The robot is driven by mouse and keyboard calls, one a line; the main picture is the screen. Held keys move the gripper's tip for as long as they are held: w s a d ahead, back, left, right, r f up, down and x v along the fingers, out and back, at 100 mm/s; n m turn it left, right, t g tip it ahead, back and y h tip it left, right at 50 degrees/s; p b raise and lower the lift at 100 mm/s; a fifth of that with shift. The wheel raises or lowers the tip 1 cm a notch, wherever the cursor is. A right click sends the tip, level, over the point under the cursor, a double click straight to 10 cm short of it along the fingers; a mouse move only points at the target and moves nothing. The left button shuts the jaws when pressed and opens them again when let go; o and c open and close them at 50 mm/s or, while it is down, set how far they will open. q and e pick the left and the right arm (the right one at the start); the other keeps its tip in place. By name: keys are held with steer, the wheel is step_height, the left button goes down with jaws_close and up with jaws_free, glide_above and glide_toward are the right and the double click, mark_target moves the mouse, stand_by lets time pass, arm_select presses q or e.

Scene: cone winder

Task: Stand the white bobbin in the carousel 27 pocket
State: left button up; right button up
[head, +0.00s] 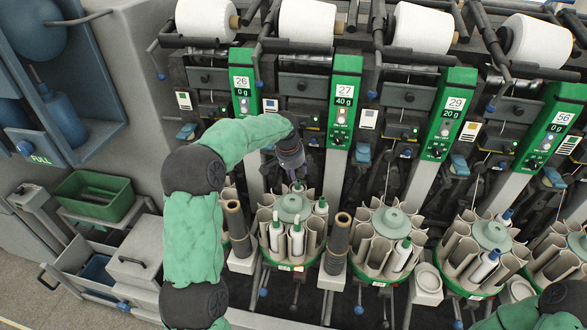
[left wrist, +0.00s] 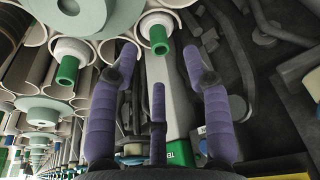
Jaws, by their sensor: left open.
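The carousel numbered 27 (head: 293,207) is a ring of beige pockets around a grey-green hub, below the green panel marked 27 (head: 343,95). White bobbins with green tips (head: 297,237) stand in its front pockets. My left gripper (head: 291,172) points down at the back of this carousel, its fingers partly hidden. In the left wrist view its purple fingers (left wrist: 165,62) are spread with nothing between them. I cannot tell which bobbin the task names. My right gripper is out of view.
Neighbouring carousels (head: 390,240) stand close on the right. Dark upright tubes (head: 338,243) flank carousel 27. Large white cones (head: 307,22) sit above the panels. A green bin (head: 98,195) and a grey box (head: 134,247) are at the left.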

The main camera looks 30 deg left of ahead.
arm_select(q)
steer(key=shift+b+x, duration=0.5)
steer(key=shift+x, duration=1.5)
jaws_close()
steer(key=shift+r+p, duration=0.65)
steer(key=shift+r, duration=0.05)
steer(key=shift+r+p, duration=1.8)
steer(key=shift+r, duration=0.4)
steer(key=shift+r+p, duration=1.85)
steer(key=shift+r, duration=0.4)
